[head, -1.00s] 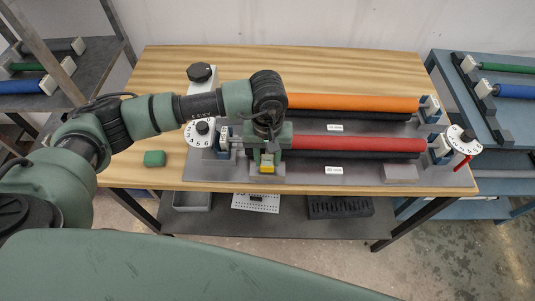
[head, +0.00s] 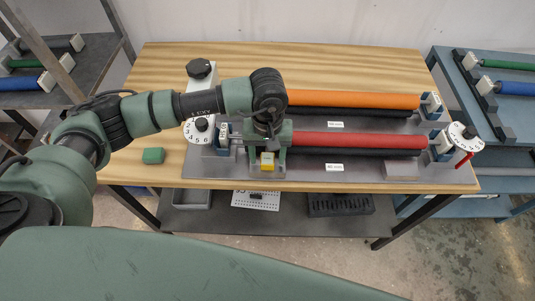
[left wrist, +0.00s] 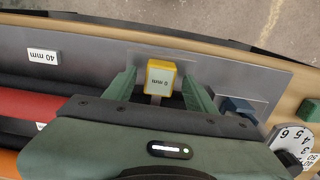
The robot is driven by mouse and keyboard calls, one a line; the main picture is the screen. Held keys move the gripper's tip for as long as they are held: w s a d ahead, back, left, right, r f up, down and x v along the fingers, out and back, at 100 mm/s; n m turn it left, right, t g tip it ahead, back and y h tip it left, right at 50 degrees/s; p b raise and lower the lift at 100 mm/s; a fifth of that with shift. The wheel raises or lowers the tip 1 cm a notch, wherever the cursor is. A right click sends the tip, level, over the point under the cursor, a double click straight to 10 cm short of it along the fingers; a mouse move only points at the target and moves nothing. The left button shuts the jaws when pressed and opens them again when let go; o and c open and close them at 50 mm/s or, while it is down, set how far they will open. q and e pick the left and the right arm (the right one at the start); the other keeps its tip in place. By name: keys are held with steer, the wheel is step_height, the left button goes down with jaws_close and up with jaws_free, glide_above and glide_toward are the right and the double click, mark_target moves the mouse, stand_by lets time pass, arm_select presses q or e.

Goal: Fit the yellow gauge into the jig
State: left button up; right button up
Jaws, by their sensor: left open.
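The yellow gauge (left wrist: 160,78) is a small block with a yellow rim and a white face reading "0 mm" in the left wrist view. It also shows below my left gripper in the head view (head: 267,161). My left gripper (left wrist: 162,86) is open, with one green finger on each side of the gauge and a gap visible at each side. A pale stem shows under the gauge. I cannot tell which part is the jig or whether the gauge is seated in it. My right gripper is not in view.
A red roller (head: 360,141) and an orange roller (head: 350,99) lie across the grey plate (head: 300,172), right of my gripper. Dial knobs (head: 201,125) stand at the left end. A green block (head: 153,156) lies on the wooden table (head: 160,80). Shelves flank the table.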

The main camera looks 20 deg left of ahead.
mark_target(267, 159)
arm_select(q)
steer(key=shift+r+p, duration=0.35)
steer(key=shift+w+r, duration=0.1)
steer(key=shift+r, duration=0.15)
step_height(267, 159, up, 11)
steer(key=b, duration=0.4)
steer(key=shift+r, duration=0.2)
